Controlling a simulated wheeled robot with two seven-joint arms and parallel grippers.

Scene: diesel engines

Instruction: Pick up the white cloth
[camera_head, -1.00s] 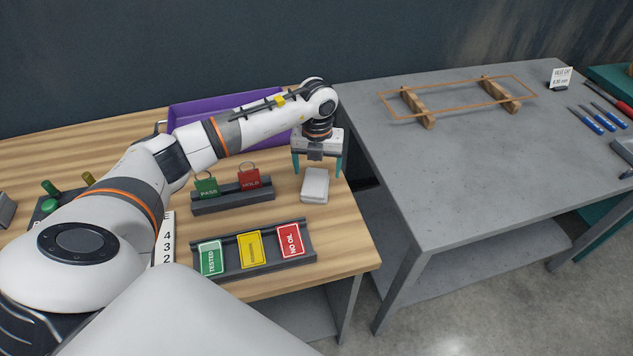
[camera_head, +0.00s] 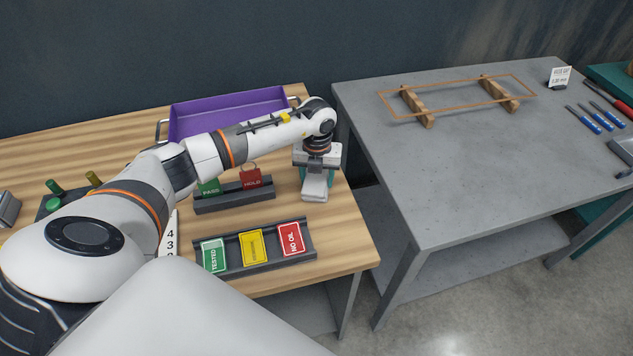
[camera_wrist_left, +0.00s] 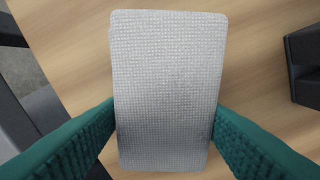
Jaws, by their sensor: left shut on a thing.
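The white cloth (camera_head: 314,190) is a folded, flat pad on the wooden table, near its right edge in the head view. Its woven surface (camera_wrist_left: 167,80) fills the middle of the left wrist view. My left gripper (camera_head: 317,178) points down over the cloth. Its teal fingers (camera_wrist_left: 165,120) press on both long sides of the cloth, and it is shut on it. The cloth appears to be still at table height. My right gripper is not in view.
A rack with PASS and HOLD tags (camera_head: 234,194) stands just left of the cloth. A tray of TESTED, yellow and NO OIL cards (camera_head: 258,262) lies in front. A purple bin (camera_head: 228,104) is behind. The grey bench (camera_head: 450,160) stands right, across a gap.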

